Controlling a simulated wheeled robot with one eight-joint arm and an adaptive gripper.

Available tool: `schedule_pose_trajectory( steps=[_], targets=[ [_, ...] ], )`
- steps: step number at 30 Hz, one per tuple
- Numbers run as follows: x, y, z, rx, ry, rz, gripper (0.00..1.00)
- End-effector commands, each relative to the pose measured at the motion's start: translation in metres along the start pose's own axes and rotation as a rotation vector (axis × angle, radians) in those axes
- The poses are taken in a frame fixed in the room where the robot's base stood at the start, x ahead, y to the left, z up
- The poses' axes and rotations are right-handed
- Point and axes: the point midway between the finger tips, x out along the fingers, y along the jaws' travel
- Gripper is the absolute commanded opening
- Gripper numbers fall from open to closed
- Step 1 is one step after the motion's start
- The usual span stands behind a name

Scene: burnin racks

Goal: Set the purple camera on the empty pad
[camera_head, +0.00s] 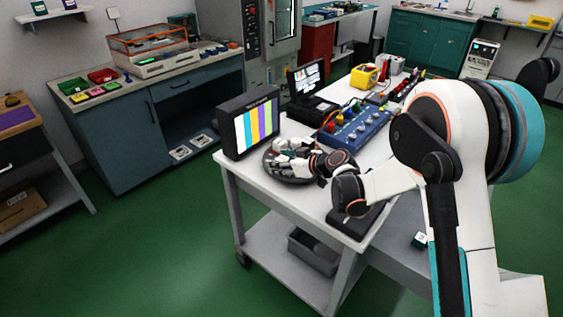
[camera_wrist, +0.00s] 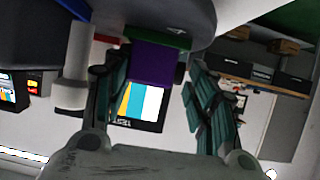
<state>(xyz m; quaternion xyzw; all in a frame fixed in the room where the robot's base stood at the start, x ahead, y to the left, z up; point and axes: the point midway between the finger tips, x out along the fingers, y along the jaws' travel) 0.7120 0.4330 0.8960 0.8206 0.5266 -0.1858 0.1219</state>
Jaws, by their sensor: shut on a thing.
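The purple camera (camera_wrist: 152,64) is between the two fingers of my gripper (camera_wrist: 158,88) in the wrist view, and the gripper is shut on it. It sits close against the underside or edge of a dark round carrier (camera_wrist: 190,18) marked with a 4; I cannot tell whether they touch. In the head view my gripper (camera_head: 322,168) is at the right side of the dark round carrier (camera_head: 272,172), which holds several pale blocks. The camera is not clearly visible there. The empty pad cannot be made out in either view.
A colour-bar monitor (camera_head: 251,124) stands behind the carrier on the white cart (camera_head: 232,168). A blue panel with knobs (camera_head: 355,129) and a black case (camera_head: 315,108) stand close beside. A black box (camera_head: 358,220) lies at the cart's front edge, under my arm.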

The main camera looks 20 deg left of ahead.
Motion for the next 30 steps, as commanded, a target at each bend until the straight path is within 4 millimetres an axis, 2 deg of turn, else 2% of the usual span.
schedule_pose_trajectory(
  steps=[2, 3, 6, 16, 20, 23, 30],
  targets=[
    [0.001, 0.0, 0.001, 0.0, 0.0, 0.0, 0.26],
    [0.0, 0.0, 0.001, 0.0, 0.0, 0.0, 0.56],
    [0.0, 0.0, 0.001, 0.0, 0.0, 0.0, 0.75],
    [0.0, 0.0, 0.001, 0.0, 0.0, 0.0, 0.75],
    [-0.008, 0.001, 0.001, 0.001, 0.0, 0.001, 0.75],
    [-0.022, 0.001, 0.0, 0.001, 0.0, 0.002, 0.75],
    [-0.072, 0.001, 0.001, 0.001, 0.0, 0.002, 0.75]
  ],
)
